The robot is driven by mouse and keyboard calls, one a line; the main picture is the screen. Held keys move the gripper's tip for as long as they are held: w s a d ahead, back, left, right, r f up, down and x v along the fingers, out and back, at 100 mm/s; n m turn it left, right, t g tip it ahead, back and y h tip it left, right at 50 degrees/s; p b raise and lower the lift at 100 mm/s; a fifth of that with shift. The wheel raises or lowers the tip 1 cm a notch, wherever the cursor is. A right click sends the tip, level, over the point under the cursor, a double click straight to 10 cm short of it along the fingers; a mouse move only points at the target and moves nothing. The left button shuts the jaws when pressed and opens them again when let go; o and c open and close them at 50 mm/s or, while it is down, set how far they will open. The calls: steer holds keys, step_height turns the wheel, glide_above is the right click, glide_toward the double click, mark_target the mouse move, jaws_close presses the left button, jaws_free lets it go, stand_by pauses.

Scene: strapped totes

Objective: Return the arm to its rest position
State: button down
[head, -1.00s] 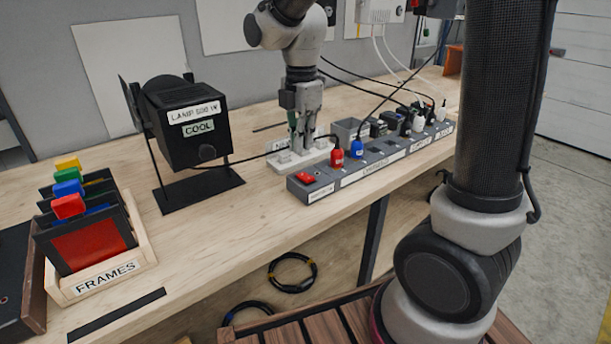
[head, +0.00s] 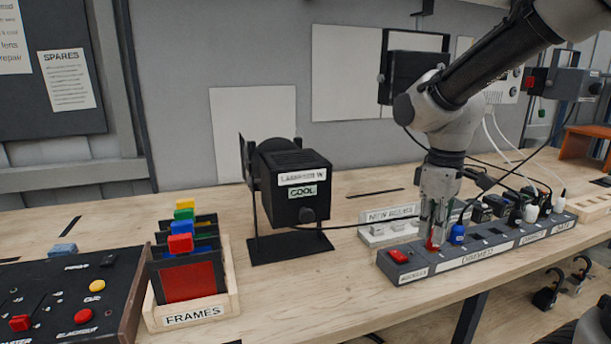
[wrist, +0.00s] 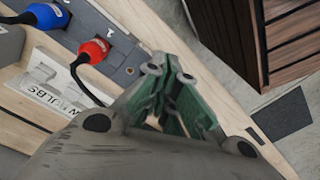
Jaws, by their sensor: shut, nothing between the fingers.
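My gripper (head: 430,238) hangs over the power strip (head: 483,256) in the head view, its fingers overlapping the red plug (head: 434,246) there. In the wrist view its green-padded fingers (wrist: 178,105) are closed together with nothing between them. That view shows the red plug (wrist: 93,50) in the strip, apart from the fingers. The blue plug (head: 457,234) sits beside it in the strip. My arm reaches in from the upper right.
A frames box (head: 192,313) and a control panel (head: 65,295) are farther left. A white bulb tray (head: 388,234) lies behind the strip. Cables run rightward. Bare bench lies in front of the lamp.

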steer(key=s+d+r+m+t, duration=0.4)
steer(key=s+d+r+m, duration=0.2)
steer(key=s+d+m, duration=0.3)
steer(key=s+d, duration=0.1)
steer(key=s, duration=0.2)
steer(key=shift+s+d+r, duration=0.2)
steer(key=shift+r, duration=0.05)
